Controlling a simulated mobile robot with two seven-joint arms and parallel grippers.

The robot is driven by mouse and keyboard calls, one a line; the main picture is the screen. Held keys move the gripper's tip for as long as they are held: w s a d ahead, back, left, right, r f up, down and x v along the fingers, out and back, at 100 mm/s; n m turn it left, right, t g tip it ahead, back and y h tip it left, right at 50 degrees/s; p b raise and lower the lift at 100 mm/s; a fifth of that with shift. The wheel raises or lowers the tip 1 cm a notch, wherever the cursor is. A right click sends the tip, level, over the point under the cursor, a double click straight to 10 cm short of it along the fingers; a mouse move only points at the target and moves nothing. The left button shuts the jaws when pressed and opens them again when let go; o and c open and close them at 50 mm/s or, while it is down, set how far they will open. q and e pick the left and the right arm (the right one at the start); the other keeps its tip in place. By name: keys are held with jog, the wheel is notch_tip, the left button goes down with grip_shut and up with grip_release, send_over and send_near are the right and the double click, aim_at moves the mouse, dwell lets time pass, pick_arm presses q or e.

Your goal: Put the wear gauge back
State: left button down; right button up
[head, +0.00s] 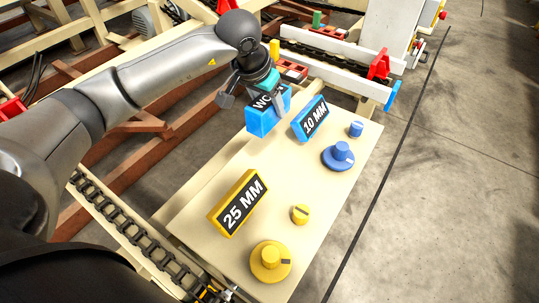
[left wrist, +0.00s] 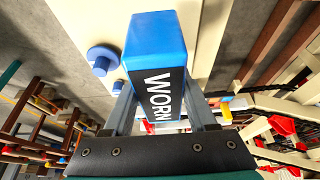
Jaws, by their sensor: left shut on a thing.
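My left gripper (head: 277,98) is shut on a blue block (head: 262,122) with a black face, partly hidden by the fingers in the head view. In the left wrist view the block (left wrist: 156,45) sits between the fingers (left wrist: 162,105), its label reading "WORN". It is at the far end of the cream tabletop (head: 225,180), left of a blue "10 MM" block (head: 311,119). I cannot tell whether it touches the top. A yellow "25 MM" block (head: 238,203) stands nearer. My right gripper is not in view.
Two blue knobs, a small one (head: 356,129) and one on a wide disc (head: 338,158), and two yellow ones, small (head: 300,214) and wide (head: 270,262), stand along the right side. A chain rail (head: 120,230) runs at left. The tabletop between the blocks is clear.

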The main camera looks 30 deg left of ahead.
pick_arm(q)
notch_tip(320, 180, down, 11)
jog(key=b, duration=0.3)
jog(key=shift+f, duration=0.1)
jog(key=shift+w+f+b, duration=0.1)
jog(key=shift+f+b, duration=0.25)
jog(key=shift+f, duration=0.1)
notch_tip(320, 180, down, 3)
jog(key=shift+r+b, duration=0.1)
jog(key=shift+b, duration=0.4)
jog(key=shift+f, duration=0.5)
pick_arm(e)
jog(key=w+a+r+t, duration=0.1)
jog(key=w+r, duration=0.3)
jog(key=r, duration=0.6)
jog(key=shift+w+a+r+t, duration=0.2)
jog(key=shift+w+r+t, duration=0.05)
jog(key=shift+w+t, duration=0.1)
pick_arm(q)
jog(key=shift+f+b, duration=0.1)
jog(key=shift+b, duration=0.2)
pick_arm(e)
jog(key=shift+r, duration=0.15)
pick_arm(q)
jog(key=shift+c, duration=1)
grip_release()
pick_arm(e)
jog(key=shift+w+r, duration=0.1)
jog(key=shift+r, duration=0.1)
